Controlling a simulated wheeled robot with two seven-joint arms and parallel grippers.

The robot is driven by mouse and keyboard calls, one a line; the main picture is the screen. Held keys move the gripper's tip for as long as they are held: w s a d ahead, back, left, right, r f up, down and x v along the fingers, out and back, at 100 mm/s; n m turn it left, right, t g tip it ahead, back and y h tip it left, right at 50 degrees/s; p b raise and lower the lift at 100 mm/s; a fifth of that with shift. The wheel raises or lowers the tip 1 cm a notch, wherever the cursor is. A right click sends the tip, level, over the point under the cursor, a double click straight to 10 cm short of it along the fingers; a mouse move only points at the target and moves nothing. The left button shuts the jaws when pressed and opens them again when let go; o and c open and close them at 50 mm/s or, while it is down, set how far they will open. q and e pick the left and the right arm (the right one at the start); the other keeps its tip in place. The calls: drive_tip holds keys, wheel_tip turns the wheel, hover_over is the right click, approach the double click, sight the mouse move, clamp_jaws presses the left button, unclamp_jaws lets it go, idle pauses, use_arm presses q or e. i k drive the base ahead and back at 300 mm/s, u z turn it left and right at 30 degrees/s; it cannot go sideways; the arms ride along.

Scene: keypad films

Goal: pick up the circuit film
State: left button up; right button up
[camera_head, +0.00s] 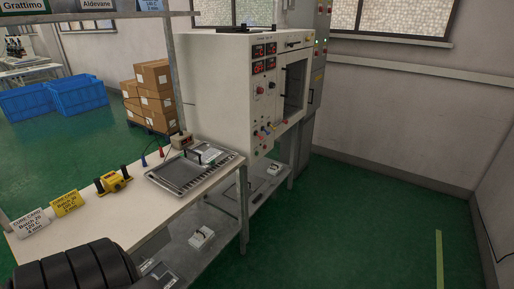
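I cannot make out a circuit film for certain. A shallow metal tray (168,182) lies on the bench (115,217) at left centre. A pale flat piece with a dark handle-like part (205,155) rests at the tray's far side; I cannot tell whether it is film. Neither of my grippers shows in the head view. A black ribbed part (70,268) covers the bench's near left corner.
Cartons (155,85) and blue crates (80,95) are farther back. Green floor (350,230) is clear at right.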

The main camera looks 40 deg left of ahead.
sight(208, 156)
drive_tip(key=z, duration=0.15)
drive_tip(key=i, duration=2.05)
drive_tip(key=u, duration=0.5)
drive_tip(key=i, duration=1.05)
drive_tip(key=u, duration=1.7)
drive_tip(key=i, duration=0.65)
drive_tip(key=u, duration=0.6)
